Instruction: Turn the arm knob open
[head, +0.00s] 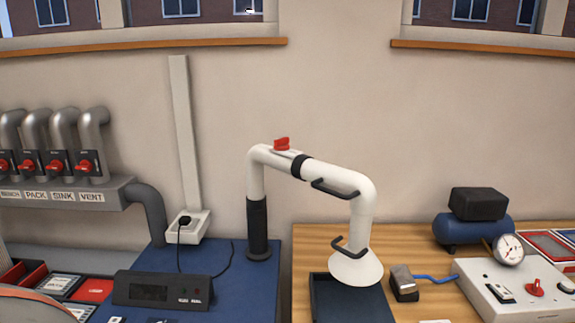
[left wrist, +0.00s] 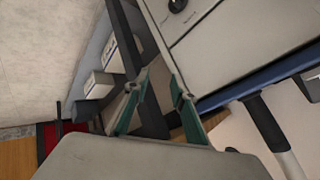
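The white extraction arm (head: 335,175) rises from a black sleeve, bends over to the right and ends in a white hood (head: 356,268). Its red arm knob (head: 282,144) sits on top of the upper tube, left of a black collar. From this view I cannot tell how far the knob is turned. In the left wrist view my left gripper (left wrist: 159,76) has its two green fingers spread apart, with no object held between them. It is away from the knob, which does not show there. My right gripper is in neither view.
Wall valves with red handles (head: 84,166) stand at left. A black box (head: 163,290) lies on the blue mat (head: 259,298). A dark tray (head: 345,301) is below the hood; a grey control box (head: 515,292) and gauge (head: 508,248) are at right. Air around the knob is clear.

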